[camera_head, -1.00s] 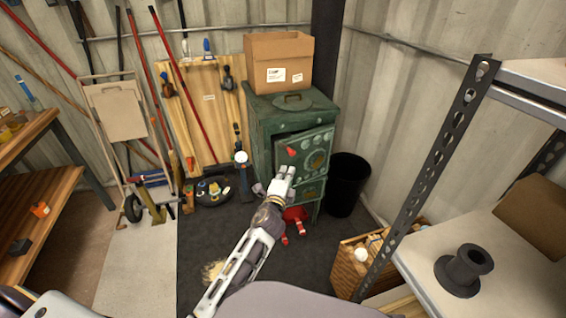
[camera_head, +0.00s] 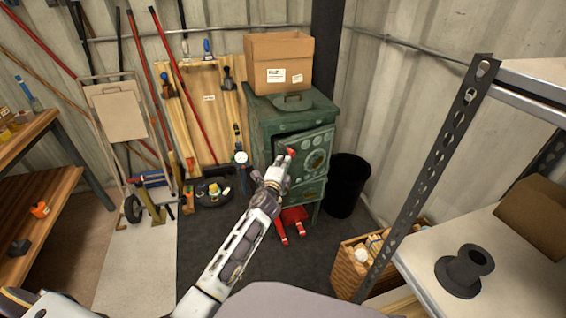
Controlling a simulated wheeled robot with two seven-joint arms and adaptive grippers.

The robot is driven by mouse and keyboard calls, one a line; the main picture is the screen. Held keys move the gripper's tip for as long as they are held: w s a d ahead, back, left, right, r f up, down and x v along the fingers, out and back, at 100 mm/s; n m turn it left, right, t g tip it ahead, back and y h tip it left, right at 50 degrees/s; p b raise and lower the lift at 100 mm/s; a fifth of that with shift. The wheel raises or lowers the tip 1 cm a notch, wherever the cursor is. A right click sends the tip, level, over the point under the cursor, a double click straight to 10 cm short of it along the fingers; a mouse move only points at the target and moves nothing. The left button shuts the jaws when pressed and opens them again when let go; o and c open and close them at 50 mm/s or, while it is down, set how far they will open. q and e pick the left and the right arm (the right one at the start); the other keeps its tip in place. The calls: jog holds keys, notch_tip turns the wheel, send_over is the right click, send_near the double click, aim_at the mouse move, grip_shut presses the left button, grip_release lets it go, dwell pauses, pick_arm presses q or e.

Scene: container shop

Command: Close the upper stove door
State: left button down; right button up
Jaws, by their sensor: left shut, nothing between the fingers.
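The green stove (camera_head: 264,135) stands in the back corner. Its upper door (camera_head: 318,150), with round ornaments and a red handle (camera_head: 291,151), stands ajar; a dark gap shows along its top and left edge. A lower door (camera_head: 308,190) below it looks shut, though my gripper partly covers that area. My left gripper (camera_head: 281,160) is shut and empty, its fingertips just below and left of the red handle, in front of the door's left edge. I cannot tell whether it touches the door. My right gripper is not in view.
A cardboard box (camera_head: 278,60) sits on the stove top beside a round lid (camera_head: 292,102). A black bin (camera_head: 346,185) stands right of the stove. A red object (camera_head: 292,222) lies below it. A metal shelf (camera_head: 425,180) is at right; dark floor in front is mostly clear.

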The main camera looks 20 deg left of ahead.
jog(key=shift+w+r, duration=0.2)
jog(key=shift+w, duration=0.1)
pick_arm(q)
jog(key=shift+w+a, duration=0.4)
jog(key=shift+a, duration=0.1)
jog(key=shift+w+a, duration=0.8)
jog(key=shift+a, duration=0.3)
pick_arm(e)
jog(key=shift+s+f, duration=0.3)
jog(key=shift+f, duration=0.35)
pick_arm(q)
jog(key=shift+s, duration=0.1)
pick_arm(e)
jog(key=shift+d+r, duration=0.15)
